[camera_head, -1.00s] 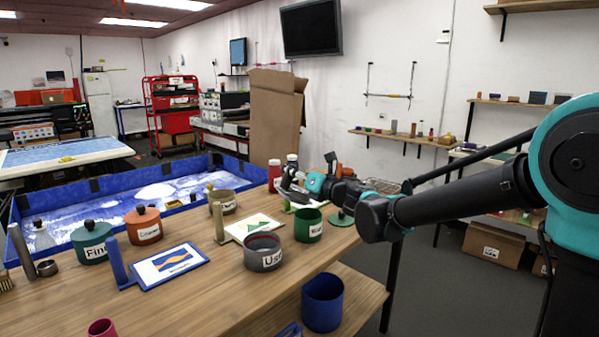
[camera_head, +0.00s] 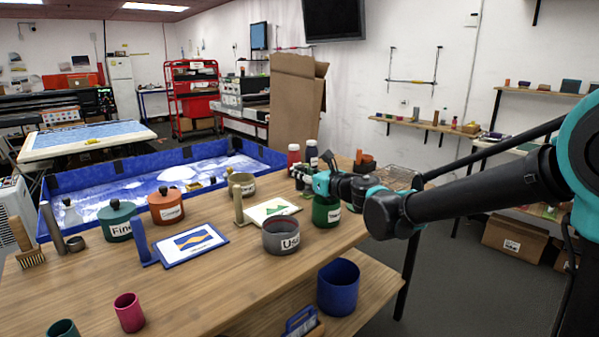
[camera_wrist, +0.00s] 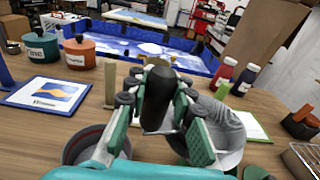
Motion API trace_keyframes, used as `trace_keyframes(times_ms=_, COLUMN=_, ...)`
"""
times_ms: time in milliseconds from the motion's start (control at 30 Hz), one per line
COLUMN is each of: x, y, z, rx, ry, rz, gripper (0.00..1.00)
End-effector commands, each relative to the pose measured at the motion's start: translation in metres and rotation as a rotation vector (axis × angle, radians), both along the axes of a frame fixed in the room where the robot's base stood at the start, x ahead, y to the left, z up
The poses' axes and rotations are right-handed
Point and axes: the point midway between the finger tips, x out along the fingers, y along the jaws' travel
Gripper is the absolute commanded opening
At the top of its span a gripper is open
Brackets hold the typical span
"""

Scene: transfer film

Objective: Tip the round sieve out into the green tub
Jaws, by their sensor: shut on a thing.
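My gripper (camera_wrist: 160,88) is shut on a dark, rounded handle, seen between its fingers in the wrist view. A grey, round, tilted body (camera_wrist: 225,125) shows just right of the fingers and looks like the round sieve. Its contents cannot be made out. In the head view my gripper (camera_head: 304,174) is above and slightly left of the green tub (camera_head: 326,212), which stands upright on the wooden table. The sieve is hard to make out there. In the wrist view my fingers and the grey body cover most of the tub.
A grey "Used" pot (camera_head: 281,236) stands close left of the tub. A picture card (camera_head: 271,209) lies behind it. Red and dark bottles (camera_head: 294,157) stand at the table's far edge. Lidded pots (camera_head: 167,205) are farther left. A blue bin (camera_head: 338,287) is on the lower shelf.

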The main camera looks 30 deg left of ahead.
Motion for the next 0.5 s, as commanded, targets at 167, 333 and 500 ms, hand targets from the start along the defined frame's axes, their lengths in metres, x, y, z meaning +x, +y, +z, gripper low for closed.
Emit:
trace_keyframes(times_ms=167, x=0.0, y=0.0, z=0.011, rx=0.0, ry=0.001, rz=0.0, gripper=0.0)
trace_keyframes(times_ms=333, x=0.0, y=0.0, z=0.026, rx=0.0, ry=0.001, rz=0.0, gripper=0.0)
trace_keyframes(times_ms=500, x=0.0, y=0.0, z=0.041, rx=0.0, ry=0.001, rz=0.0, gripper=0.0)
